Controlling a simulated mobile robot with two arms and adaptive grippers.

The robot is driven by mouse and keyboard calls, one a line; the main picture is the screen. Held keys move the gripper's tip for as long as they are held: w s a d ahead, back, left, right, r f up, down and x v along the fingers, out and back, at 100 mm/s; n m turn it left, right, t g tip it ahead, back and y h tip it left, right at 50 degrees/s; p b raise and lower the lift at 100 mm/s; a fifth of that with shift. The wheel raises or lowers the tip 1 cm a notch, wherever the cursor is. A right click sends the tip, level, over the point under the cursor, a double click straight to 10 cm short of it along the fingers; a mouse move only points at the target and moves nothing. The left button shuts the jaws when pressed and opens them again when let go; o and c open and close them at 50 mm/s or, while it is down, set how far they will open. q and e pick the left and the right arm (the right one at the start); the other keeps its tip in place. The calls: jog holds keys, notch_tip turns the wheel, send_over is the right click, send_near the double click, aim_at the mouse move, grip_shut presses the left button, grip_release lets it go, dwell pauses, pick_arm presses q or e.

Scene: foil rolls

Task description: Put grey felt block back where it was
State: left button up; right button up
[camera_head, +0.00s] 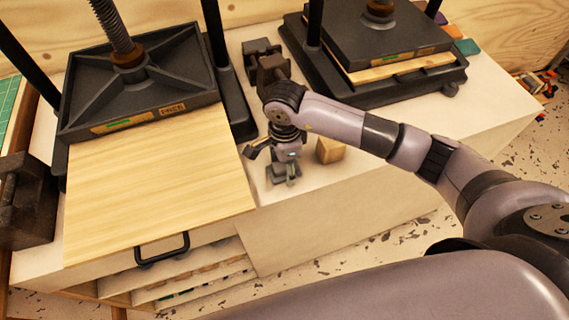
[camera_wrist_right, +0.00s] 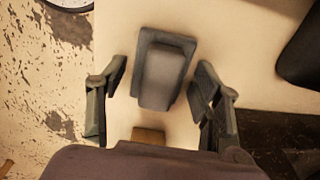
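My right gripper (camera_head: 282,170) points down over the pale tabletop, between the two presses. In the right wrist view, its fingers (camera_wrist_right: 160,76) are spread wide, one on each side of a grey block (camera_wrist_right: 166,78) on a darker grey base (camera_wrist_right: 152,40). Pale gaps show between the block and both fingers, so they look apart from it. In the head view the block is mostly hidden by the gripper; a grey part shows below it. I cannot tell the height between gripper and block. My left gripper is not in view.
A tan wooden block (camera_head: 330,150) stands close to the right of the gripper; it also shows in the right wrist view (camera_wrist_right: 149,135). A press with a wooden board (camera_head: 150,185) stands left, another press (camera_head: 385,45) behind right. A dark metal piece (camera_head: 262,48) lies behind.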

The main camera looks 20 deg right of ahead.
jog(key=shift+o, duration=0.3)
jog(key=shift+r, duration=0.2)
jog(key=shift+w+r, duration=0.1)
jog(key=shift+r, duration=0.2)
notch_tip(320, 180, up, 11)
jog(key=b, duration=0.3)
jog(key=shift+r, duration=0.2)
jog(key=shift+f, duration=0.1)
